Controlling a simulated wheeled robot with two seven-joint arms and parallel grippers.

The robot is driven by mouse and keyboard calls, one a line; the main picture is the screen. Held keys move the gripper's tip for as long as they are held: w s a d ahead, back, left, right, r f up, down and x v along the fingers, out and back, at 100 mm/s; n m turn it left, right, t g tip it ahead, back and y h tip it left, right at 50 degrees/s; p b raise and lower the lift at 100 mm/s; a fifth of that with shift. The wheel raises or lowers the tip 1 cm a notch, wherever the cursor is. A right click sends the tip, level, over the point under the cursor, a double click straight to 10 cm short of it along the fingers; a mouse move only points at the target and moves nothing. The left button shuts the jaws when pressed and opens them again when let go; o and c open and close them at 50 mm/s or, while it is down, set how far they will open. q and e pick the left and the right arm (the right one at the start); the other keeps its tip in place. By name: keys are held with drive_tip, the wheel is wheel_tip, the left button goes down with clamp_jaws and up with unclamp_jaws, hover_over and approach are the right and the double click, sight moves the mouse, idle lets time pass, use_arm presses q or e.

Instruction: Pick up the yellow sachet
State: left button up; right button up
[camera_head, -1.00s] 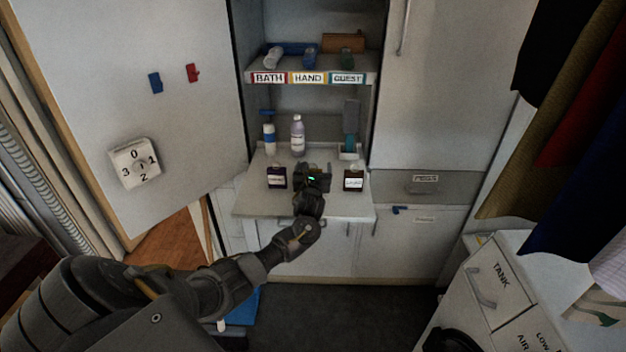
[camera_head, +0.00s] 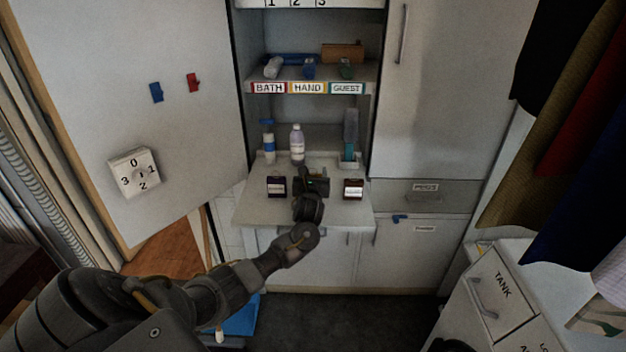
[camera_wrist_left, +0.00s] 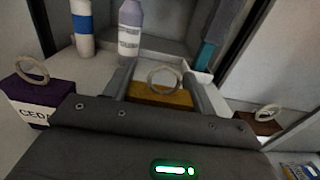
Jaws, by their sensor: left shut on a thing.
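The yellow sachet (camera_wrist_left: 165,98), with a pale ring on top, is between the two fingers of my left gripper (camera_wrist_left: 160,92) in the left wrist view. The gripper is shut on it. In the head view my left gripper (camera_head: 311,181) is over the white counter (camera_head: 255,212), between two other sachets, and it hides the yellow sachet. I cannot tell whether the sachet still touches the counter. My right gripper is not in view.
A purple sachet (camera_head: 276,187) stands left of the gripper and a dark red-brown one (camera_head: 353,189) right. Behind are a blue-white bottle (camera_head: 269,145), a lilac bottle (camera_head: 297,146) and a teal upright item (camera_head: 350,135). A labelled shelf (camera_head: 307,88) is above.

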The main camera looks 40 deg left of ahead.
use_arm(q)
drive_tip(key=s+d+r+p, duration=0.5)
drive_tip(key=s+r+p, duration=0.5)
drive_tip(key=s, duration=0.3)
drive_tip(key=shift+d+r, duration=0.2)
drive_tip(key=shift+r, duration=0.45)
